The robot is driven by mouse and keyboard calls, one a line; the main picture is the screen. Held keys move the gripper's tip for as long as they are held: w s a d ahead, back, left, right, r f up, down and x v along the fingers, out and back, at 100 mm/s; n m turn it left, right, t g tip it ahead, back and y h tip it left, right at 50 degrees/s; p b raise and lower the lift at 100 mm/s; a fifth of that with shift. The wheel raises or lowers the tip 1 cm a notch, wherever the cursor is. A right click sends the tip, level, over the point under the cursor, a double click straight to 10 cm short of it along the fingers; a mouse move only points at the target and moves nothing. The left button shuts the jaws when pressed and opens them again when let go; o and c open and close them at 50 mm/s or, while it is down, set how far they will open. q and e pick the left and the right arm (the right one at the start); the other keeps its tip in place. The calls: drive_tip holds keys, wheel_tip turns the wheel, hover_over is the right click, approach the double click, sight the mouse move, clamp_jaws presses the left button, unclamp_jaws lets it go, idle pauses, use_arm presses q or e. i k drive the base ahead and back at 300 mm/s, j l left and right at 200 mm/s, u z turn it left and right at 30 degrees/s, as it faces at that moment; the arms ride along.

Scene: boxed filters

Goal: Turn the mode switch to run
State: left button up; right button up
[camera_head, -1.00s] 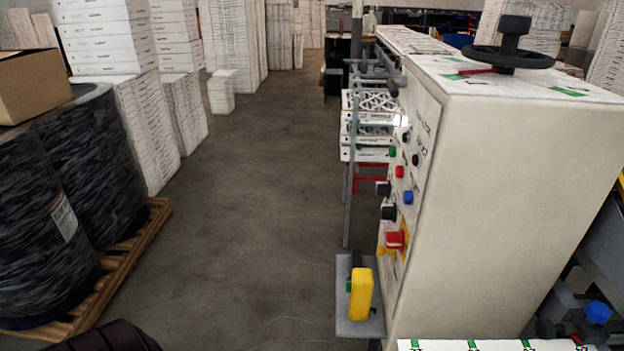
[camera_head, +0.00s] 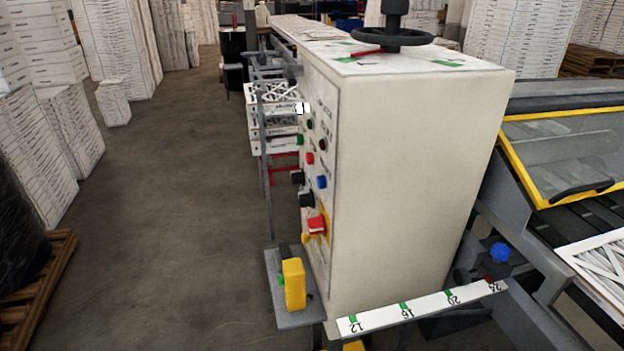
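The control cabinet (camera_head: 420,180) stands right of the middle, its control panel (camera_head: 321,180) facing left and seen at a steep angle. The panel carries several small buttons, black knobs (camera_head: 306,199) and a red switch on a yellow plate (camera_head: 317,225). I cannot tell which control is the mode switch or how it is set, as the labels are too oblique to read. Neither of my grippers is in view.
A yellow device (camera_head: 293,284) sits on a grey shelf (camera_head: 295,318) below the panel. A ruler strip (camera_head: 425,306) runs along the cabinet's foot. A yellow-framed machine (camera_head: 570,150) stands right. The floor (camera_head: 170,220) left of the cabinet is clear.

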sight(306, 199)
drive_tip(key=i+j+z, duration=0.1)
drive_tip(key=z, duration=1.15)
drive_tip(key=j+z, duration=0.25)
drive_tip(key=j, duration=0.2)
drive_tip(key=j+z, duration=0.25)
drive_tip(key=j, duration=0.25)
drive_tip(key=k+j+z, duration=0.25)
drive_tip(key=j, duration=0.2)
drive_tip(key=j+z, duration=0.25)
drive_tip(key=j, duration=0.2)
drive_tip(key=k+j+z, duration=0.25)
drive_tip(key=j, duration=0.15)
drive_tip(key=i+j, duration=0.05)
drive_tip(key=i, duration=0.05)
